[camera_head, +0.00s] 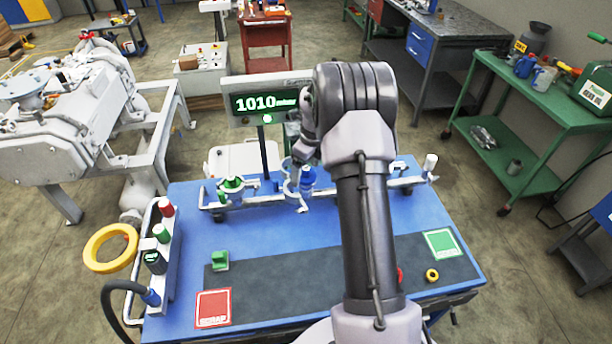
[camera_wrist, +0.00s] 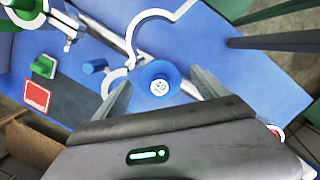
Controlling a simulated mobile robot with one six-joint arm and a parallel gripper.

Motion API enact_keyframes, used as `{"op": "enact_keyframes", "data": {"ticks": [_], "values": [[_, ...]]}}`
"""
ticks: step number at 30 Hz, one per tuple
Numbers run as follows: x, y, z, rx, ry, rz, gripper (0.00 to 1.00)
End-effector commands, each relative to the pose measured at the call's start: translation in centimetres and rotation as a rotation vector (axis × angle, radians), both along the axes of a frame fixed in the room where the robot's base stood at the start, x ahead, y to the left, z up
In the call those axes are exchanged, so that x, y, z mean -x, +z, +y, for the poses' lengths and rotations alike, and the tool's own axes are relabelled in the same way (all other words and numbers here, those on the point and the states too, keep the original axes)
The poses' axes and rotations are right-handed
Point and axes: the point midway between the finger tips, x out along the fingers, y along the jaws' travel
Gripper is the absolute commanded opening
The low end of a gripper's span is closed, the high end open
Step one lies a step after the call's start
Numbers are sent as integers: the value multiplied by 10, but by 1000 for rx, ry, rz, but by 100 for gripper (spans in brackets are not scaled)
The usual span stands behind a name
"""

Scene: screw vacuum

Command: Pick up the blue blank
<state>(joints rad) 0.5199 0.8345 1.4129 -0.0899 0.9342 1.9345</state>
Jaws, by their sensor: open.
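The blue blank (camera_wrist: 160,84), a round piece with a white label on its top, lies between the two fingers of my gripper (camera_wrist: 160,76) in the wrist view. The fingers are open, one on each side, and I cannot tell whether they touch it. In the head view the blue blank (camera_head: 308,176) stands at the manifold pipe near the back of the blue table, beside pale ring clamps. My gripper (camera_head: 302,152) is just above and left of it there, partly hidden by my arm.
On the blue table (camera_head: 200,190) are a green block (camera_head: 220,261), a red scrap square (camera_head: 213,307), a green square (camera_head: 441,243) and a small yellow ring (camera_head: 432,275). A rack (camera_head: 168,255) stands at the left edge. A display (camera_head: 262,103) reads 1010 behind. Another blue cylinder (camera_wrist: 94,66) is nearby.

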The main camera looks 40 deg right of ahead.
Motion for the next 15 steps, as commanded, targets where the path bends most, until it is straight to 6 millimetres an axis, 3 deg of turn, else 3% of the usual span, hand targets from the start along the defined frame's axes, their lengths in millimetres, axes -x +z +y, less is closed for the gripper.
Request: {"op": "enact_keyframes", "data": {"ticks": [2,12,15], "values": [[0,1,0,0,0,0,83],[0,1,0,0,0,0,17],[0,2,0,0,0,0,14]]}}
